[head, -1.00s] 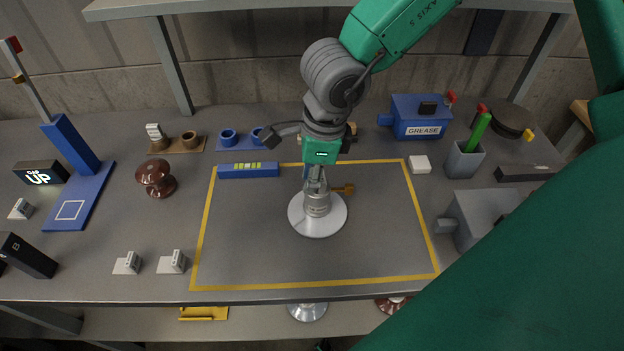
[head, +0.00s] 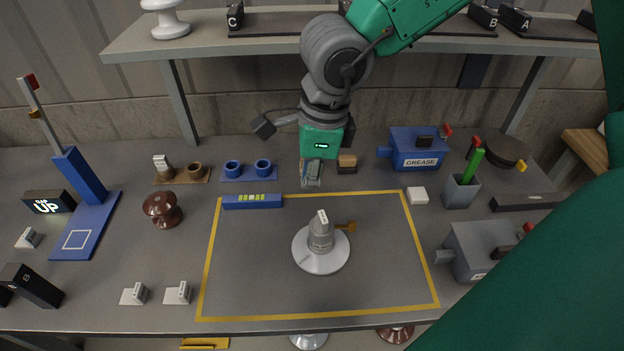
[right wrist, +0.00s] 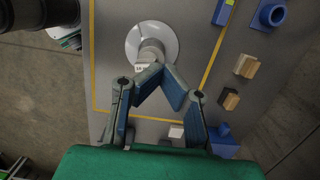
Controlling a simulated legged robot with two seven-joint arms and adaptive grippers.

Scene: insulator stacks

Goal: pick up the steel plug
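A grey metal piece with a white label (head: 322,218) stands upright on the cap of a white disc insulator (head: 318,262) inside the yellow outline; it looks like the steel plug, though I cannot be sure. It also shows in the right wrist view (right wrist: 139,68), just beyond the fingertips. My right gripper (head: 312,184) points down behind the insulator, apart from it. In the right wrist view its fingers (right wrist: 162,78) stand apart with nothing seen between them, though the gap at the tips looks narrow. My left gripper is in no view.
A blue level (head: 252,202) lies at the outline's back left. Behind stand a brown tray (head: 181,181), a blue cup tray (head: 248,179) and a blue grease box (head: 418,150). A grey box (head: 478,250) stands right. The mat inside the outline is mostly clear.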

